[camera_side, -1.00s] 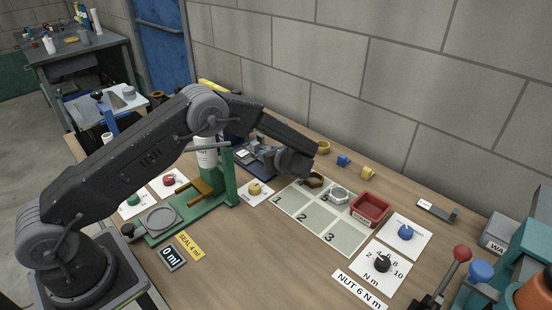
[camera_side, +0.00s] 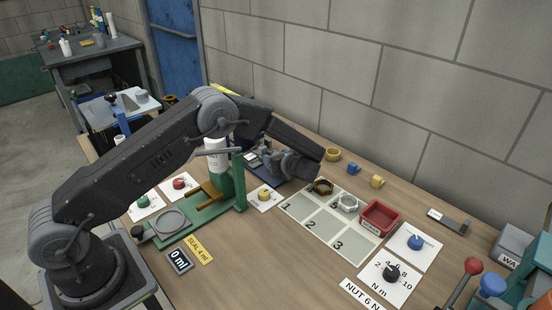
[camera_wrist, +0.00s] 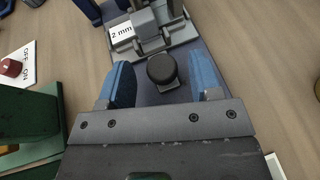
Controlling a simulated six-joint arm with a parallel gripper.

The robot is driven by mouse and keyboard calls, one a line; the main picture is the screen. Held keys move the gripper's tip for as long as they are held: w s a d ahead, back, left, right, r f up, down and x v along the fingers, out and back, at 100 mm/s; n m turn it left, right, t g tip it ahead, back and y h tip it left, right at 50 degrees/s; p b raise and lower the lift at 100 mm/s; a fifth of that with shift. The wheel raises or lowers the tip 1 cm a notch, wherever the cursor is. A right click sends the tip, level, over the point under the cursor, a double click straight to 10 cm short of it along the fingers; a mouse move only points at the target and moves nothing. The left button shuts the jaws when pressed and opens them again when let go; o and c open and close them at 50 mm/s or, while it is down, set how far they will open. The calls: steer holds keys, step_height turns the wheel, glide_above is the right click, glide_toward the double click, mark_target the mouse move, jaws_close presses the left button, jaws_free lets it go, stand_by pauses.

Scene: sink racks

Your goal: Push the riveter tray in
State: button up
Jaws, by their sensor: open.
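The riveter stands behind the green press. In the side view its dark blue base and grey parts (camera_side: 262,155) are partly hidden by my arm. In the wrist view a grey tray piece with a "2 mm" label (camera_wrist: 122,34) and clamp-like parts sits on the dark blue base (camera_wrist: 150,115). A round black knob (camera_wrist: 162,68) is at its near edge. My gripper (camera_side: 306,168) is open, with its blue fingers (camera_wrist: 163,80) on either side of the knob in the wrist view.
The green press (camera_side: 240,180) with a white bottle is close beside my arm. A numbered mat (camera_side: 322,222) with two nuts, a red bin (camera_side: 381,232) and dial cards lie to the right. Small yellow and blue parts stand near the wall.

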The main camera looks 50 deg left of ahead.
steer(key=v, duration=1.3)
steer(key=shift+s, duration=0.1)
steer(key=s+a+r+n+g+h, duration=0.25)
steer(key=s+r+n+h, duration=0.5)
steer(key=s+r, duration=0.6)
steer(key=s+d+r+n+t+h, duration=0.1)
steer(key=s+r+n+t+h, duration=0.1)
steer(key=s+n, duration=0.4)
steer(key=s+d+r+n+t+h, duration=0.2)
steer(key=s+n, duration=0.5)
steer(key=s, duration=0.5)
steer(key=shift+s+r+t+h, duration=0.25)
steer(key=shift+r+t+h, duration=0.1)
steer(key=shift+r+h, duration=0.5)
